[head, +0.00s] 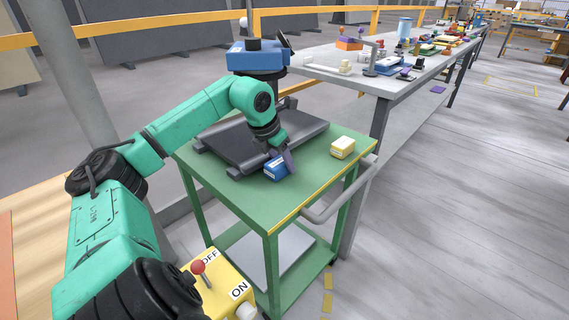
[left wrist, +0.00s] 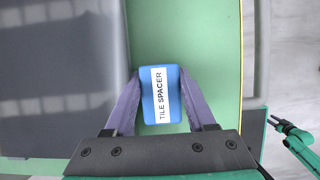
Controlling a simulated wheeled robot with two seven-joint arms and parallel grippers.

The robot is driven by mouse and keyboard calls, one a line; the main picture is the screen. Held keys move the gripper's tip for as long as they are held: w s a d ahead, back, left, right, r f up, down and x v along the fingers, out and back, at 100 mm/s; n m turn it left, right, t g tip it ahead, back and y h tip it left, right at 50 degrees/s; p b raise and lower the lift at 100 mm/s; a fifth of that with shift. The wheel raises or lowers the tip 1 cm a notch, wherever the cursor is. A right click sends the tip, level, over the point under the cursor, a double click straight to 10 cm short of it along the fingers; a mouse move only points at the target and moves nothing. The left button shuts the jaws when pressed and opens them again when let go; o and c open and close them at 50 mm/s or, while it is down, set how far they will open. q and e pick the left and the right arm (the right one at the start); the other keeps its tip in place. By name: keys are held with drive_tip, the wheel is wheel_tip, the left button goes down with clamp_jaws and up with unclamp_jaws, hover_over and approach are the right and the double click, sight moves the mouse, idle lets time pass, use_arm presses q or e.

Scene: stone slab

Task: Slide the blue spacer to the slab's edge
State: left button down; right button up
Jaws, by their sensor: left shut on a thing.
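The blue spacer (head: 275,169) is a small blue block on the green cart top, beside the dark slab. In the left wrist view the spacer (left wrist: 174,80) has a white label reading "TILE SPACER". My left gripper (head: 285,160) is shut on it, one purple finger on each side, as the left wrist view (left wrist: 160,92) shows. The dark grey slab (head: 228,147) lies to the spacer's left; a narrow green gap and one finger lie between them. Whether the spacer rests on the cart or hangs just above it, I cannot tell. My right gripper (left wrist: 275,122) shows small at the right.
A cream and yellow block (head: 342,148) stands at the cart's right side. The green cart top (head: 265,205) is clear in front. A grey handle (head: 345,195) sticks out at the right. A long grey workbench (head: 345,75) with several items stands behind.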

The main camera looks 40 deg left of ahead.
sight(281, 159)
use_arm(q)
drive_tip(key=shift+c, duration=0.8)
unclamp_jaws()
drive_tip(key=shift+a, duration=0.2)
drive_tip(key=shift+r, duration=0.1)
drive_tip(key=b+v, duration=0.2)
drive_tip(key=v, duration=0.4)
drive_tip(key=p+v, duration=0.1)
drive_tip(key=v, duration=0.7)
drive_tip(key=shift+r, duration=0.15)
